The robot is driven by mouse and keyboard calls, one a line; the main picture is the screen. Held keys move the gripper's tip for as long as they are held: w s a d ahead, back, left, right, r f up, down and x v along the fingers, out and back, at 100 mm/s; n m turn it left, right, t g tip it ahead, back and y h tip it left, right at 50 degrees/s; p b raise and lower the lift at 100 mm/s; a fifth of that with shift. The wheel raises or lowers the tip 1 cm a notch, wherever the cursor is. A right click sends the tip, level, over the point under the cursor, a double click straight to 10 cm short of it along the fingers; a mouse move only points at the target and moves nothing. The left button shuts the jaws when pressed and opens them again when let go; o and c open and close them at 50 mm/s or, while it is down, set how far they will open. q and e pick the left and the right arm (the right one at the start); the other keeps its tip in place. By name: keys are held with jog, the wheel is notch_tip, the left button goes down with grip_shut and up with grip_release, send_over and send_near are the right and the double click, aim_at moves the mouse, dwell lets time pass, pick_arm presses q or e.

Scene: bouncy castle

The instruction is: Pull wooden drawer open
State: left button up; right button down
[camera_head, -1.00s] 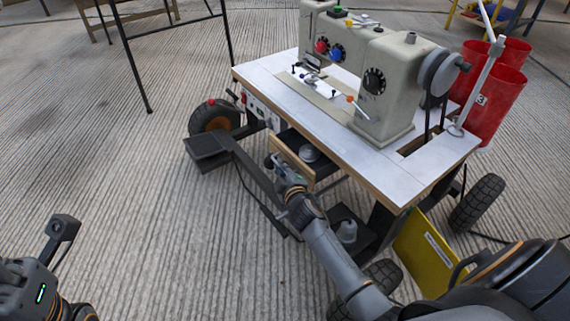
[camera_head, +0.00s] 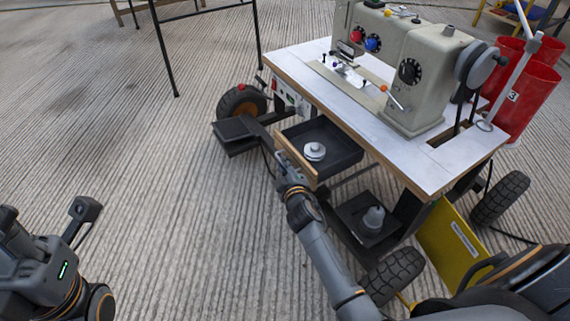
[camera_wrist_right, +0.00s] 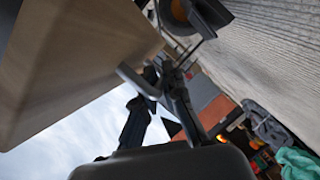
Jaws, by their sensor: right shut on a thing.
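The drawer under the sewing table has a wooden front (camera_head: 294,155) and a dark tray (camera_head: 337,142). It stands well out from under the tabletop, and a pale round spool-like object (camera_head: 315,151) lies inside. My right gripper (camera_head: 280,163) is at the outer face of the front. In the right wrist view the gripper (camera_wrist_right: 165,85) is shut on the grey bar handle (camera_wrist_right: 136,82) beside the pale wooden front (camera_wrist_right: 75,60).
The white-topped table (camera_head: 325,85) carries a beige sewing machine (camera_head: 425,80). A lower shelf (camera_head: 352,222) holds a grey bottle (camera_head: 374,218). A wheel (camera_head: 242,103) and dark plate (camera_head: 234,133) stand left of the drawer. The floor in front is clear.

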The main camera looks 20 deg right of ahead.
jog(key=c, duration=1.7)
grip_release()
jog(key=v, duration=1.2)
jog(key=shift+r, duration=0.1)
